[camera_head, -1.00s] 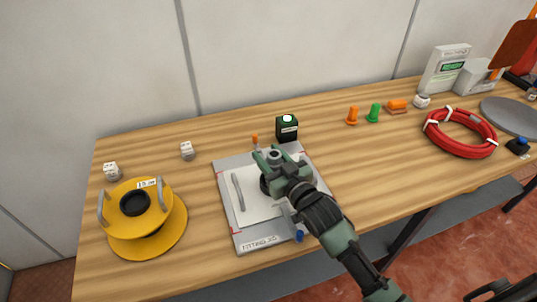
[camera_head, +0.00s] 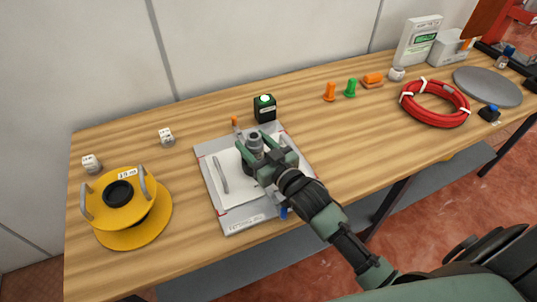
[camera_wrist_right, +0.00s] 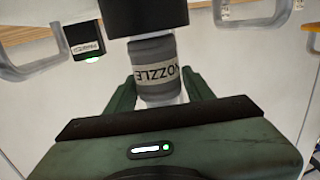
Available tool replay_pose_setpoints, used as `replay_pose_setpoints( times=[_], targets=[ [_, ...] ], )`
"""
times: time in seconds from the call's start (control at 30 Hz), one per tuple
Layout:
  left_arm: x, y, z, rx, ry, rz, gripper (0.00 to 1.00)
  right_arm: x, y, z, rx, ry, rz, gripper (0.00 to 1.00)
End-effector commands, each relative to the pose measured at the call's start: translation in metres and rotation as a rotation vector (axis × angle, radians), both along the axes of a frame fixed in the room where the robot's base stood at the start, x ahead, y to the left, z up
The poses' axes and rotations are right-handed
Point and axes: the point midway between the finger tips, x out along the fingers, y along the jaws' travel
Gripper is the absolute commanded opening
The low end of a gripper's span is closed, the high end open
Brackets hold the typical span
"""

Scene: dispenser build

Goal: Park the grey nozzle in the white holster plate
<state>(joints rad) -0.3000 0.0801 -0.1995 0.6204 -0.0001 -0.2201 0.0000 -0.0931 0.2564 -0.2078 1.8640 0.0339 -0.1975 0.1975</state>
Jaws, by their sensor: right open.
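The grey nozzle (camera_head: 255,143) stands upright over the white surface (camera_head: 236,198) inside a grey tray, with a dark round base at its foot. My right gripper (camera_head: 254,152) reaches in from the lower right and is open, with its green fingers on either side of the nozzle. In the right wrist view the nozzle (camera_wrist_right: 153,68) bears the word NOZZLE and lies between the open fingers, below a black cylinder (camera_wrist_right: 148,18). I cannot tell which part is the white holster plate. My left gripper is not in view.
The grey tray (camera_head: 240,224) has a grey handle (camera_head: 219,173). A black-green box (camera_head: 264,108) stands behind it, a yellow spool (camera_head: 128,207) to the left. Orange and green pegs (camera_head: 350,88) and a red hose coil (camera_head: 435,103) are right.

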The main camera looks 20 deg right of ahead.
Motion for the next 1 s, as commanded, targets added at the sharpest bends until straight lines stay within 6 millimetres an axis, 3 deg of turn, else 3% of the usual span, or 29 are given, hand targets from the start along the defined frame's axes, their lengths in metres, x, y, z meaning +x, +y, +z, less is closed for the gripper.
replay_pose_setpoints(
  times=[1.0],
  targets=[
    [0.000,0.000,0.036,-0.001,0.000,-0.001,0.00,-0.079,-0.019,0.005,-0.001,-0.001,0.000,0.53]
  ],
)
